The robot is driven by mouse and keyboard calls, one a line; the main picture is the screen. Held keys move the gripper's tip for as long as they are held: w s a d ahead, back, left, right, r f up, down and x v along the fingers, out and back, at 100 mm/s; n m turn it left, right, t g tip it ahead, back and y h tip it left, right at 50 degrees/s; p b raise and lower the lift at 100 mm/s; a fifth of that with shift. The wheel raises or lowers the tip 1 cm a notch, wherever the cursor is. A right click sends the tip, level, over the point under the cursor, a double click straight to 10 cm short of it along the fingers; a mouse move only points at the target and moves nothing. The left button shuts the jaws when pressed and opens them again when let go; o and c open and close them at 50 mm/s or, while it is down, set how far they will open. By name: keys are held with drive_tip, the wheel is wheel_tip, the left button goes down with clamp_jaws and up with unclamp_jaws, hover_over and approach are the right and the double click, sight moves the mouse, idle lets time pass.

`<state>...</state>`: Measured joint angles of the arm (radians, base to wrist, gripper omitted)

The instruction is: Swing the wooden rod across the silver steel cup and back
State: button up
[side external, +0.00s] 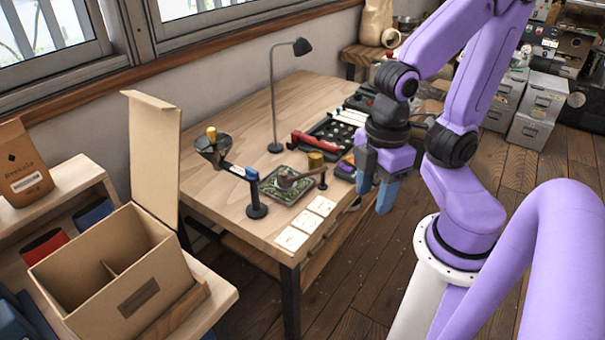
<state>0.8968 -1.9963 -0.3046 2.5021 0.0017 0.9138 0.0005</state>
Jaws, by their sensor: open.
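White cards (291,238) lie along the front edge. A black lamp (273,95) rises behind. An open cardboard box (110,270) stands left.

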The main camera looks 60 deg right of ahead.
drive_tip(key=w+a+m, duration=0.2)
drive_tip(key=w+m, duration=0.4)
drive_tip(key=w, duration=0.2)
drive_tip(key=m, duration=2)
hover_over(284, 173)
wheel_tip(284, 173, down, 4)
wheel_tip(284, 173, down, 17)
drive_tip(key=shift+a+r, duration=0.1)
drive_tip(key=shift+r, duration=0.1)
clamp_jaws()
